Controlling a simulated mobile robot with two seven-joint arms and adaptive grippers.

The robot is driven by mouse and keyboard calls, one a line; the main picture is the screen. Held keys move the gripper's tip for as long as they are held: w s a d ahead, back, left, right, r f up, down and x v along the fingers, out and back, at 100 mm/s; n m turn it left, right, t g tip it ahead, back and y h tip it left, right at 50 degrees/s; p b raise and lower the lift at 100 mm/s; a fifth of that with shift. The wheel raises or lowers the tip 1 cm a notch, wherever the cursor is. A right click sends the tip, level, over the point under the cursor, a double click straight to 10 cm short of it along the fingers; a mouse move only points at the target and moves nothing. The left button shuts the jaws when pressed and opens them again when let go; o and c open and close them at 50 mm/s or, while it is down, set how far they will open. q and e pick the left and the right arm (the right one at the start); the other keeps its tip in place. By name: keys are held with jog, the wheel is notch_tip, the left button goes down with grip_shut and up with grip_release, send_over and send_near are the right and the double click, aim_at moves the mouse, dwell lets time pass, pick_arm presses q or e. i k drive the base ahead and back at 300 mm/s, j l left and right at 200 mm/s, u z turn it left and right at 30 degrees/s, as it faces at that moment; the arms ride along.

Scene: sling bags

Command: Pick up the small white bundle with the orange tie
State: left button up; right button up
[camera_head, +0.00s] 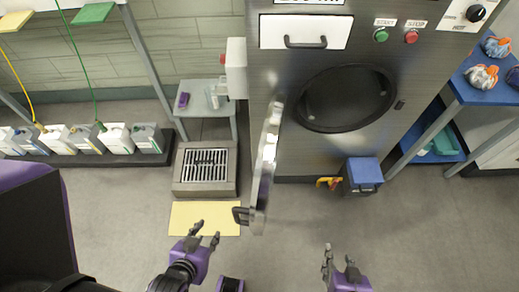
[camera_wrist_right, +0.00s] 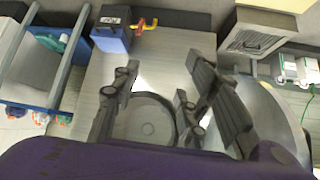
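A small white bundle with orange on it (camera_head: 482,77) sits on the blue top of the shelf at the right in the head view. Another bundle in blue, white and orange (camera_head: 496,46) lies behind it, and a third, mostly blue one (camera_head: 514,77) is cut by the right edge. My left gripper (camera_head: 207,236) is open and empty above the floor near the yellow mat. My right gripper (camera_head: 339,262) is open and empty at the bottom, well left of the bundles. Its spread fingers (camera_wrist_right: 160,95) also show in the right wrist view. Small bundles (camera_wrist_right: 40,118) appear there at the left edge, too small to tell apart.
The blue-topped shelf (camera_head: 484,93) stands right of the steel machine (camera_head: 420,60). The machine's round door (camera_head: 266,165) hangs open toward me. A blue box (camera_head: 363,171) stands on the floor before the machine. Several canisters (camera_head: 117,139) line the left. The floor at the right front is clear.

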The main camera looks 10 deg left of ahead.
aim_at(482, 77)
jog(key=i+j+z, duration=0.1)
jog(key=j+z, duration=0.15)
jog(key=j, duration=0.2)
jog(key=j+z, duration=0.3)
jog(key=j, duration=0.15)
jog(key=k+j, duration=0.15)
jog(key=k, duration=0.15)
jog(key=l+u, duration=0.3)
jog(key=l, duration=0.7)
jog(key=i+l+u, duration=0.1)
jog(key=l, duration=0.3)
jog(key=i+l+u, duration=0.1)
jog(key=l, duration=0.35)
jog(key=i+l+u, duration=0.1)
jog(key=i+l, duration=0.15)
jog(key=l, duration=0.15)
jog(key=i+l+u, duration=0.1)
jog(key=l, duration=0.35)
jog(key=i+l+u, duration=0.1)
jog(key=l, duration=0.35)
